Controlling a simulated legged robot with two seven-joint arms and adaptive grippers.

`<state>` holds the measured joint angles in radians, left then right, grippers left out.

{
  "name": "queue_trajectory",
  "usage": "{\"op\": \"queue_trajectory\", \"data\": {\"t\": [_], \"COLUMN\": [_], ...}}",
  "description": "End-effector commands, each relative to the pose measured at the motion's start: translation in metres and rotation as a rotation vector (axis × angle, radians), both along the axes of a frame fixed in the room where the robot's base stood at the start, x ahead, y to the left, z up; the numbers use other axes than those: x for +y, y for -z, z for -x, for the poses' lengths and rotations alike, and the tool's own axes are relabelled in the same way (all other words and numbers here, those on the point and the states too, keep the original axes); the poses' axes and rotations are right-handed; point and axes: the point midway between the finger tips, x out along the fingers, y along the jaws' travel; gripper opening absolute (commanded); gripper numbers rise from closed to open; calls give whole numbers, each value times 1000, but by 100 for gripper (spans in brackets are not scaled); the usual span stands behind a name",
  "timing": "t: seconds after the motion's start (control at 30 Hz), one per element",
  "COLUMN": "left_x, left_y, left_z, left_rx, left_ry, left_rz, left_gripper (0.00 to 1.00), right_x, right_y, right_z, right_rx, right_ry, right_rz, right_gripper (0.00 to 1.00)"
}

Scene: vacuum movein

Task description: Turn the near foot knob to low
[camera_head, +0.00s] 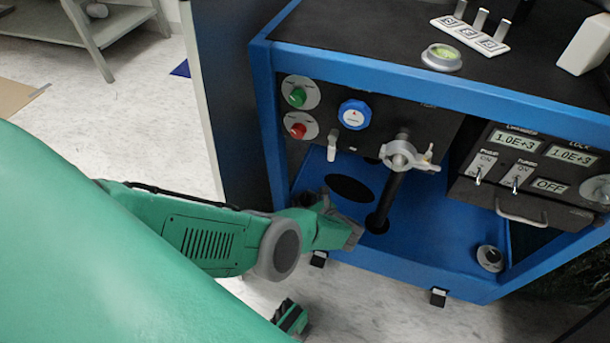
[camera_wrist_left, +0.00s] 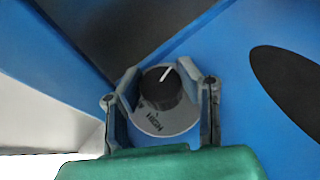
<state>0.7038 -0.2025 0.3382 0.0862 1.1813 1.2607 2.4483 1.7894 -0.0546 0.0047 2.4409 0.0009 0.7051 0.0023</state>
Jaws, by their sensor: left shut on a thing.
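The near foot knob (camera_wrist_left: 162,88) shows in the left wrist view as a black dial with a white pointer line, on a round grey plate (camera_wrist_left: 165,122). The pointer is directed up and to the right in that view. The word HIGH shows upside down on the plate below the dial; no other label is clearly readable. My left gripper (camera_wrist_left: 161,92) has one finger on each side of the knob and is shut on it. In the head view my left gripper (camera_head: 345,228) is at the left of the blue cart floor and hides this knob.
A similar knob (camera_head: 490,257) sits at the right of the blue floor (camera_head: 440,235). A dark upright tube (camera_head: 388,195) with a clamp (camera_head: 405,156) stands close right of my gripper. A dark oval opening (camera_head: 350,188) lies beside it. The cart's blue frame (camera_head: 268,110) rises on the left.

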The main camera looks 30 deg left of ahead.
Motion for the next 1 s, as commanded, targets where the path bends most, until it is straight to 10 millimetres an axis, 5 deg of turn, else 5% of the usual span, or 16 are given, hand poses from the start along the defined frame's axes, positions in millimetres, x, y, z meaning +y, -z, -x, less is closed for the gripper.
{"op": "queue_trajectory", "data": {"t": [0.23,0.27,0.3,0.33,1.0], "left_x": [-4,-4,-4,-4,-3], "left_y": [0,0,0,0,-4], "left_z": [-2,-2,-2,-2,-5], "left_rx": [-3,-3,-3,-3,-1], "left_ry": [8,8,8,8,126], "left_rz": [8,8,8,7,2], "left_gripper": [2,38,52,55,55], "right_x": [0,0,0,0,0], "right_y": [0,0,0,0,-19], "right_z": [0,0,0,0,1], "right_rx": [0,0,0,0,-2], "right_ry": [0,0,0,0,0], "right_rz": [0,0,0,0,0], "right_gripper": [42,42,42,42,42]}}
